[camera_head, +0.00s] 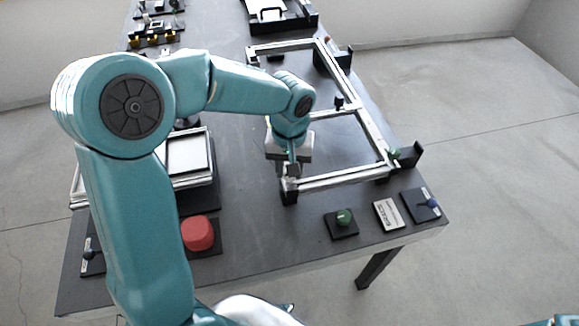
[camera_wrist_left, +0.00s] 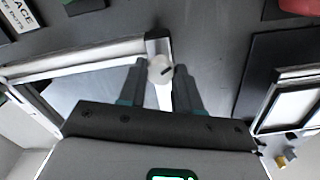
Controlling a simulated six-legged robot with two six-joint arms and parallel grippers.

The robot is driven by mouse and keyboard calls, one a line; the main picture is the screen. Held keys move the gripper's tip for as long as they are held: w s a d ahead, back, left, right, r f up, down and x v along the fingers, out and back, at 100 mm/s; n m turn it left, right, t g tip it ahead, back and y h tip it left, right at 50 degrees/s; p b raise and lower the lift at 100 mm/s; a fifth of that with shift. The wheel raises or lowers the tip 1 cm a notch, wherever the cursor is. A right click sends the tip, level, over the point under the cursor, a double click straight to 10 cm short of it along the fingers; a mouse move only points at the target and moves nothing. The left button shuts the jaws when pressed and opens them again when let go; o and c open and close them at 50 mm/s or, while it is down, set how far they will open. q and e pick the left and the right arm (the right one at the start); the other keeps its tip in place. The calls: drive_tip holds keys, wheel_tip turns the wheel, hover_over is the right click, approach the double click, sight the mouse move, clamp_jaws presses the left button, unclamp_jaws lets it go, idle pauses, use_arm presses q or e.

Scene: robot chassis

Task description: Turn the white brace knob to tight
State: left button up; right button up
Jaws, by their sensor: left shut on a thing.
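In the head view, my left gripper (camera_head: 291,170) points down at the near left corner of the silver frame (camera_head: 345,178); the knob is mostly hidden there. My right gripper is not in view.
A red button (camera_head: 197,233) sits at the near left of the dark table (camera_head: 265,250). A silver-edged tray (camera_head: 187,156) is left of the gripper.

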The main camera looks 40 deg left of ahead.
use_arm(q)
drive_tip(key=shift+r, duration=0.1)
idle(0.4)
drive_tip(key=o, duration=1)
drive_tip(key=shift+o, duration=0.2)
wheel_tip(320, 180, up, 16)
drive_tip(key=p, duration=0.1)
